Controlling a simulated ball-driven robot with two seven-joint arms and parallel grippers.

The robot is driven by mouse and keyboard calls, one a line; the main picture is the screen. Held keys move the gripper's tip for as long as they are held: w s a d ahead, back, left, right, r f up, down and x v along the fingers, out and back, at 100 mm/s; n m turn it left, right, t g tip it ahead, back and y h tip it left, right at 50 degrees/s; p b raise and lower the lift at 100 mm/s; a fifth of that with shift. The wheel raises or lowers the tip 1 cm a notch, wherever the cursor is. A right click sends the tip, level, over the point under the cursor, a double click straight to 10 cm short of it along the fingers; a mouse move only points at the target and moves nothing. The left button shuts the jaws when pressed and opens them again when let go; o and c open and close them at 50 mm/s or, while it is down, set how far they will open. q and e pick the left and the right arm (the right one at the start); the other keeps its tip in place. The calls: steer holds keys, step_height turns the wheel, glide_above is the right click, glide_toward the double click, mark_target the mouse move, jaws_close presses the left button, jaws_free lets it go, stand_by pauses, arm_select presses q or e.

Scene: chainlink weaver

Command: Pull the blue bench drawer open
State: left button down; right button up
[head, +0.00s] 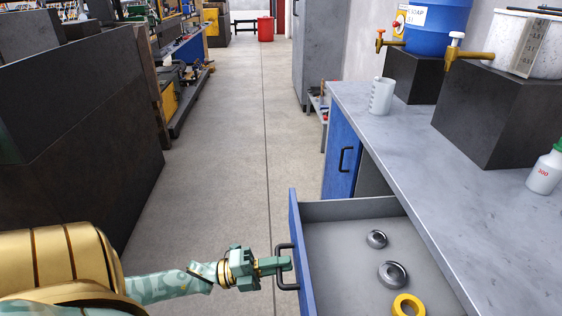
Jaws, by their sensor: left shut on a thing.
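The blue bench drawer (302,262) is pulled out from under the grey bench top, with its inside showing. Its front carries a black bar handle (281,250). My left gripper (284,263) is at this handle, with its fingers shut on it. Inside the drawer lie two dark metal rings (376,239) and a yellow ring (408,305), which the bottom picture edge cuts off. My right gripper is not in view.
The grey bench top (450,205) holds a white jug (381,96), dark blocks under a blue tank (436,25) and a white tank, and a white bottle (545,170). A blue cabinet door (341,155) stands beyond the drawer. Open concrete floor (225,150) lies left.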

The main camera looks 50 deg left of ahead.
arm_select(q)
steer(key=c, duration=1.5)
jaws_free()
steer(key=shift+c, duration=0.2)
steer(key=v, duration=1.6)
steer(key=shift+s+a, duration=0.1)
steer(key=shift+a, duration=0.05)
